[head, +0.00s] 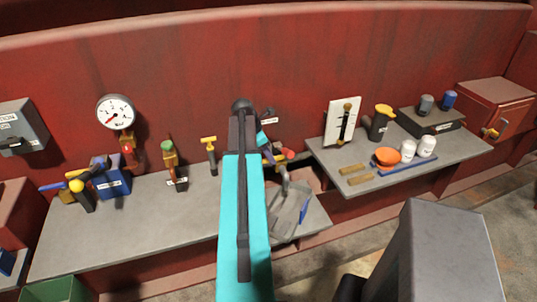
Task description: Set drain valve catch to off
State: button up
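I cannot read any label well enough to tell which fitting is the drain valve catch. A white upright plate with a brass-and-dark lever (346,122) stands at the left end of the right shelf. A red and brass fitting with a green top (170,160) and a yellow T-handle (209,150) stand along the left bench. More red and yellow parts (284,155) show just right of my arm. My turquoise arm (243,220) reaches up the middle towards the red wall and covers what is behind it. My gripper is mostly hidden by the arm, and its fingers cannot be made out.
A round gauge (116,110) hangs on the wall. A blue box (110,184) with levers stands on the left bench (140,235). The right shelf holds an orange bowl (387,156), white jars (417,149) and a dark block (430,120). The left bench's front is clear.

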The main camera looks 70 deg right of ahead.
grip_shut()
